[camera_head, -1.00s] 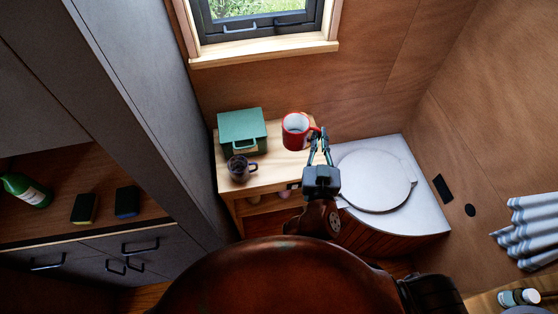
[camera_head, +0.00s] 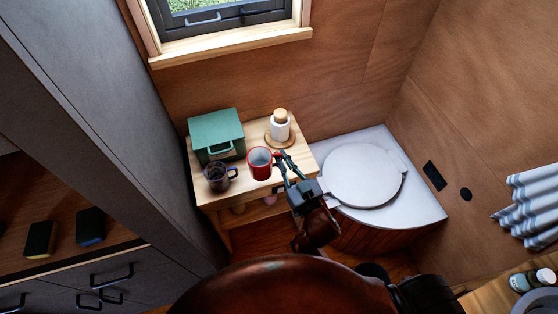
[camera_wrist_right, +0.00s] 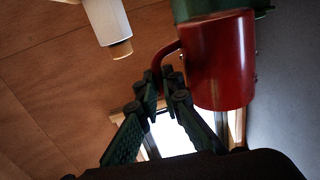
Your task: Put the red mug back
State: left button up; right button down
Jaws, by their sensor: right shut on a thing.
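The red mug (camera_head: 260,165) with a pale inside is at the front part of the small wooden table (camera_head: 290,161). My right gripper (camera_head: 280,162) is shut on the mug's handle, from the mug's right side. In the right wrist view the mug (camera_wrist_right: 218,62) hangs by its handle between the fingers (camera_wrist_right: 160,98). The mug looks upright in the head view. I cannot tell whether its base touches the tabletop. My left gripper is out of view.
A dark glass mug (camera_head: 217,178) stands close left of the red mug. A green box (camera_head: 216,135) is behind it. A white bottle with a wooden cap (camera_head: 280,127) stands on a round coaster at the back right. The white toilet lid (camera_head: 362,176) is to the right.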

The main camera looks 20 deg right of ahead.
jog(key=w+f+b, duration=0.1)
jog(key=w+f, duration=0.2)
jog(key=w+d+f+b, duration=0.1)
jog(key=w+f, duration=0.1)
jog(key=f, duration=0.1)
jog(key=shift+w+d, duration=0.2)
jog(key=shift+w, duration=0.2)
notch_tip(320, 180, down, 4)
jog(key=shift+w+r+b, duration=0.15)
jog(key=shift+r+b, duration=0.05)
jog(key=shift+b, duration=0.5)
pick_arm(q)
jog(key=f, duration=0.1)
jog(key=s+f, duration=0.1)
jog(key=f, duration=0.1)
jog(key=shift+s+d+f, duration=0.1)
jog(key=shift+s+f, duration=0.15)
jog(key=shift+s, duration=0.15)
pick_arm(e)
jog(key=shift+r, duration=0.1)
jog(key=c, duration=2.5)
grip_release()
jog(key=shift+f, duration=0.25)
jog(key=o, duration=0.4)
jog(key=shift+r, duration=0.1)
